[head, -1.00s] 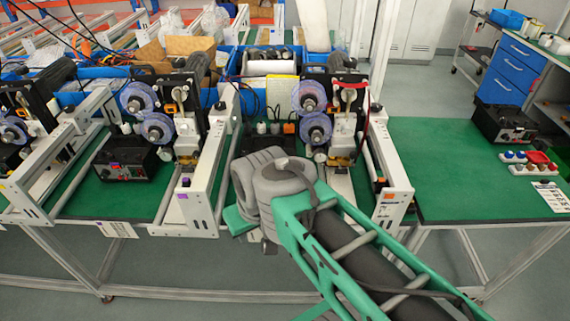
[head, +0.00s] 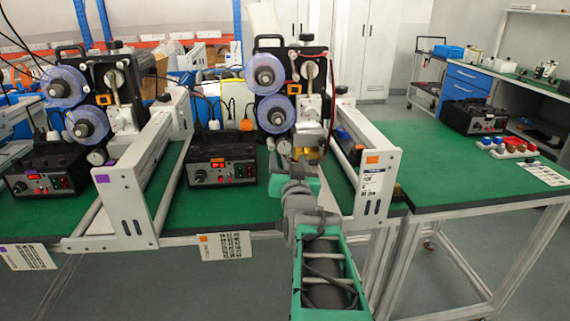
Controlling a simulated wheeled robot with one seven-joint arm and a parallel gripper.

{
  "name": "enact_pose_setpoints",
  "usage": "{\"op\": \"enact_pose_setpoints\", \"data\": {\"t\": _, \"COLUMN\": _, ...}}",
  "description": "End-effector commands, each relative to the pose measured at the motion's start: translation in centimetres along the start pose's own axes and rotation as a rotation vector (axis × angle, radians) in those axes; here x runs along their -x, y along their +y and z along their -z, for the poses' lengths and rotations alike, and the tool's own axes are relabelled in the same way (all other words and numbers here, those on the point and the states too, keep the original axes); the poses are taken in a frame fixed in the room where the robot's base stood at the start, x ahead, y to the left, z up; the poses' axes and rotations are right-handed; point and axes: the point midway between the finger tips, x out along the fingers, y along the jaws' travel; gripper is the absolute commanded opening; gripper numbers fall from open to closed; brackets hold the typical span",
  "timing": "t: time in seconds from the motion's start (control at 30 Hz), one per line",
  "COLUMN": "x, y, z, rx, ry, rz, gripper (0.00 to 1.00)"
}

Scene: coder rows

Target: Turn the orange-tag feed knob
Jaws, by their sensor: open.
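A black control box (head: 222,160) with a red display stands on the green bench, left of my arm. A small round knob (head: 200,176) is on the left of its front face. An orange-marked label card (head: 204,239) hangs from the bench edge below it, and another orange tag (head: 373,158) is on the white frame at right. My gripper (head: 298,168) is small and partly hidden by my own wrist. It is open, in front of the orange-tag machine, right of the control box and apart from the knob.
White frame rails (head: 130,195) flank the bay. Two blue-and-grey reels (head: 266,73) are on the machine above. A purple-tag control box (head: 52,170) stands at left. The right-hand green bench (head: 425,160) is mostly clear, with another black box (head: 474,117) at its back.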

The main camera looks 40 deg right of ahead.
Motion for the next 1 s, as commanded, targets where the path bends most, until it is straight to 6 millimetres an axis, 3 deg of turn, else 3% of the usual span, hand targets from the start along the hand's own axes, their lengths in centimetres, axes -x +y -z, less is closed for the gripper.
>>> {"op": "enact_pose_setpoints", "data": {"t": 0.1, "x": -2.5, "y": 0.0, "z": -0.2, "rx": -0.001, "ry": -0.005, "rz": 0.001, "gripper": 0.60}}
{"op": "enact_pose_setpoints", "data": {"t": 0.3, "x": -5.3, "y": 0.0, "z": -0.1, "rx": 0.000, "ry": -0.004, "rz": 0.000, "gripper": 0.60}}
{"op": "enact_pose_setpoints", "data": {"t": 0.6, "x": -5.7, "y": -0.1, "z": -0.1, "rx": 0.000, "ry": -0.004, "rz": 0.000, "gripper": 0.59}}
{"op": "enact_pose_setpoints", "data": {"t": 1.0, "x": -5.7, "y": -0.1, "z": -0.1, "rx": 0.000, "ry": -0.004, "rz": 0.000, "gripper": 0.27}}
